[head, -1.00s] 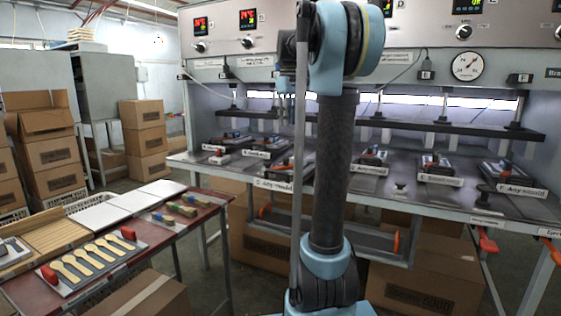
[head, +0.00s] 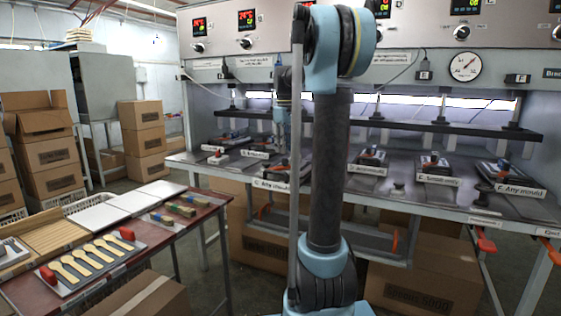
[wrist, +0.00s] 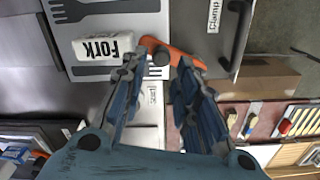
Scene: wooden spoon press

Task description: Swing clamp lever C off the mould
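In the head view, station label C (head: 270,185) shows at the press front, and my upright arm hides much of that station. The fingertips are not clear there.
Other mould stations stand on the press bench, including the one labelled F (head: 519,191). A dark horizontal bar (head: 440,128) runs above them. A red table (head: 185,232) with wooden spoons (head: 87,256) and white trays stands at left. Cardboard boxes (head: 142,128) are stacked behind.

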